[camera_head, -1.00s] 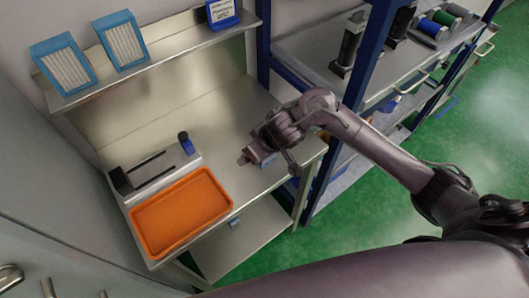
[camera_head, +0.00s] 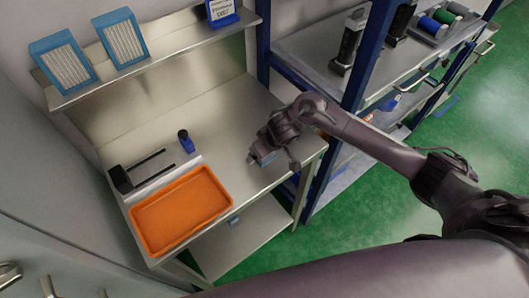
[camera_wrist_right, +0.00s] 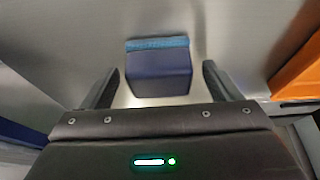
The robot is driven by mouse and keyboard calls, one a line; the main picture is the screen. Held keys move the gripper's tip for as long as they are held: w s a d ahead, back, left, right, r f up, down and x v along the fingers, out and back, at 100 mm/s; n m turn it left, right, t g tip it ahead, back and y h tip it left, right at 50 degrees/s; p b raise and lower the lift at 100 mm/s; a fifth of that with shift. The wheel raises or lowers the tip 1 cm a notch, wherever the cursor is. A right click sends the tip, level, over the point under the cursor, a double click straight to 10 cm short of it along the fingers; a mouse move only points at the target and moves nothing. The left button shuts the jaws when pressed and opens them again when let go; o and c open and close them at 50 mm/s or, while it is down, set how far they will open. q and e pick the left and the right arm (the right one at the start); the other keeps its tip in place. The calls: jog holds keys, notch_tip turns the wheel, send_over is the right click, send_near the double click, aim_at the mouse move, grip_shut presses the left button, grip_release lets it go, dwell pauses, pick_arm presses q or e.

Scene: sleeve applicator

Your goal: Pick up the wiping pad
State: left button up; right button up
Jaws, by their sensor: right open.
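The wiping pad (camera_wrist_right: 159,73) is a dark blue block with a lighter blue strip along its far edge. In the right wrist view it sits on the metal worktop, between the two fingers of my right gripper (camera_wrist_right: 160,84), with a gap on each side. The fingers are open and do not appear to touch it. In the head view my right gripper (camera_head: 261,160) is low over the right part of the worktop, and only a bit of blue pad (camera_head: 268,158) shows beside it. My left gripper is not in view.
An orange tray (camera_head: 181,211) lies on the worktop (camera_head: 222,125) left of my right gripper. A shelf (camera_head: 165,62) runs along the back. A blue frame post (camera_head: 318,165) stands to the right.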

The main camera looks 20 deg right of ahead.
jog(key=c, duration=1.1)
jog(key=shift+r, duration=0.15)
notch_tip(320, 180, up, 10)
jog(key=shift+f+p, duration=0.2)
jog(key=shift+p, duration=0.6)
notch_tip(320, 180, up, 10)
jog(key=p, duration=0.5)
jog(key=shift+r, duration=0.1)
